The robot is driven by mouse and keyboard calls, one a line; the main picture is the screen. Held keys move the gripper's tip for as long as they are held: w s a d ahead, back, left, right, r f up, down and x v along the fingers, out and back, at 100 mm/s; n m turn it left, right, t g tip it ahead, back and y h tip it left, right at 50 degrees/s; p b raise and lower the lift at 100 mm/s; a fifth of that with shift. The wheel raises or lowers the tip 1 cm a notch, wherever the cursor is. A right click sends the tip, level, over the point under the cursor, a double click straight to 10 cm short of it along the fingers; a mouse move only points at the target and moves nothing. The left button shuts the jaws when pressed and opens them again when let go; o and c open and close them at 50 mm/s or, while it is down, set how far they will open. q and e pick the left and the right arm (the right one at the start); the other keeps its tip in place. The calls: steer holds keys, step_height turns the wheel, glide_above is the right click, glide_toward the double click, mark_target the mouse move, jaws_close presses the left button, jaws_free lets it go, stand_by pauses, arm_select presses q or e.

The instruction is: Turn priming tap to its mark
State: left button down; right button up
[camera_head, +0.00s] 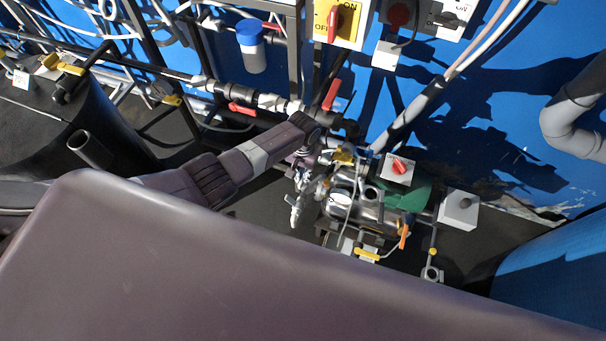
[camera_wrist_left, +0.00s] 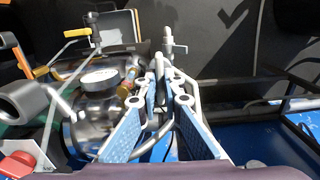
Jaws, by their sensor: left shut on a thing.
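My left gripper (camera_head: 299,198) reaches down beside the metal pump (camera_head: 368,212), on its left. In the left wrist view its blue-padded fingers (camera_wrist_left: 159,90) are close together around a slim grey piece (camera_wrist_left: 159,67) that looks like the priming tap's handle. The fingers hide much of it, and I cannot make out its mark. A small metal fitting (camera_wrist_left: 170,46) stands just beyond the fingertips. My right gripper is in neither view.
Yellow-handled valves (camera_head: 367,255), an orange lever (camera_head: 404,237) and a box with a red knob (camera_head: 399,168) crowd the pump. Pipes with red levers (camera_head: 242,108) run behind my arm. A blue drum (camera_head: 560,275) stands at the right. Some dark floor is clear.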

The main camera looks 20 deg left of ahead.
arm_select(q)
steer(key=shift+w+n, duration=0.1)
steer(key=shift+n, duration=0.2)
steer(key=c, duration=2.1)
jaws_free()
steer(key=shift+r, duration=0.15)
step_height(320, 180, up, 12)
steer(key=shift+f, duration=0.1)
